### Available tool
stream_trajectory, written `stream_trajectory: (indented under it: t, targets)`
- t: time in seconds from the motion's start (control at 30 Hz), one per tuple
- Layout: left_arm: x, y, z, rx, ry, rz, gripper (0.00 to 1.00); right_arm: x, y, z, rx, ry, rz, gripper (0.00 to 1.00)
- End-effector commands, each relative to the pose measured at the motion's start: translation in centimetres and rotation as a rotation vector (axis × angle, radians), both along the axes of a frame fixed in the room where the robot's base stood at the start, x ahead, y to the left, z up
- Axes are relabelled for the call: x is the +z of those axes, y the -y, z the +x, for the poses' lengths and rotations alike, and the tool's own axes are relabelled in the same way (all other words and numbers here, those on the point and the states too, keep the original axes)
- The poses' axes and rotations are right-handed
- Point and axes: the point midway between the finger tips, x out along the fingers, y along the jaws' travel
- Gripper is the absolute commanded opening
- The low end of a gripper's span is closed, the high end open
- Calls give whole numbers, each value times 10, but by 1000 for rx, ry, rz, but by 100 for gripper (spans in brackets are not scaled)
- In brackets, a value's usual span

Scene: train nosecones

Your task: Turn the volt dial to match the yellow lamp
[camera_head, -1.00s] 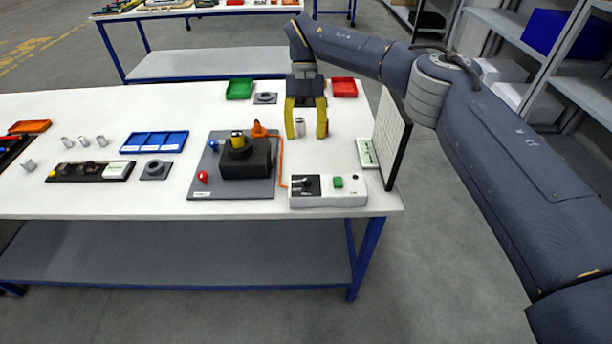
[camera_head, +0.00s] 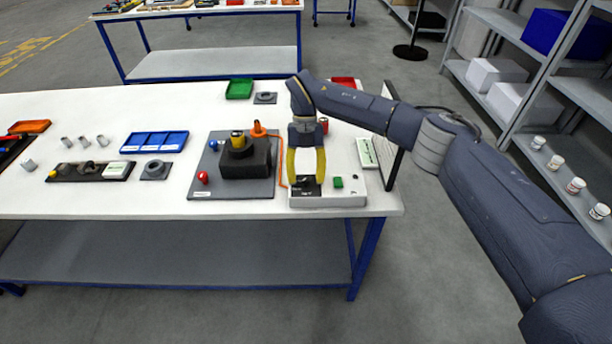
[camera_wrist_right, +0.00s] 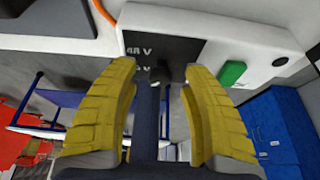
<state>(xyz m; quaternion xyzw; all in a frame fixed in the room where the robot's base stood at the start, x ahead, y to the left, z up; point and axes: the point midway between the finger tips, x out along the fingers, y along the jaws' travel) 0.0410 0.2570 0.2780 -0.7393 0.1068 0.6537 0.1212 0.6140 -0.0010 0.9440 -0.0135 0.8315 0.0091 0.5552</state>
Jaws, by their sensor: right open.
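The white control box (camera_head: 345,200) stands at the front right of the table. It has a black label with white print, "48 V" (camera_wrist_right: 138,50), and a green button (camera_head: 338,182). The dark volt dial (camera_wrist_right: 162,75) is partly hidden between my right fingers in the wrist view, so its setting cannot be read. My right gripper (camera_head: 306,182) is open, its yellow fingers pointing down on either side of the dial. Contact cannot be made out. I cannot pick out a lit yellow lamp; a yellow piece (camera_head: 237,134) sits on the black block (camera_head: 245,160). My left gripper is out of view.
A grey board (camera_head: 230,190) with the block, an orange cone (camera_head: 258,130) and red and blue knobs lies left of the box. An orange cable runs between them. A dark upright panel (camera_head: 397,165) stands at the table's right edge.

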Motion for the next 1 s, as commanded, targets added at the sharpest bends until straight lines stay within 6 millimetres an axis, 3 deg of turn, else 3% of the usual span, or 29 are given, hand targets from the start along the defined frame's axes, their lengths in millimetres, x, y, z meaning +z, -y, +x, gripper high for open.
stream_trajectory:
  t: [0.3, 0.7, 1.0]
  targets:
    - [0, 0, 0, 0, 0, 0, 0, -1, 0, 0, 0, 1, 0, 47]
    - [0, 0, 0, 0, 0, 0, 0, 0, 0, 0, -1, 1, 0, 0]
    - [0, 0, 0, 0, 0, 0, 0, -1, 0, -1, 0, -3, 0, 0]
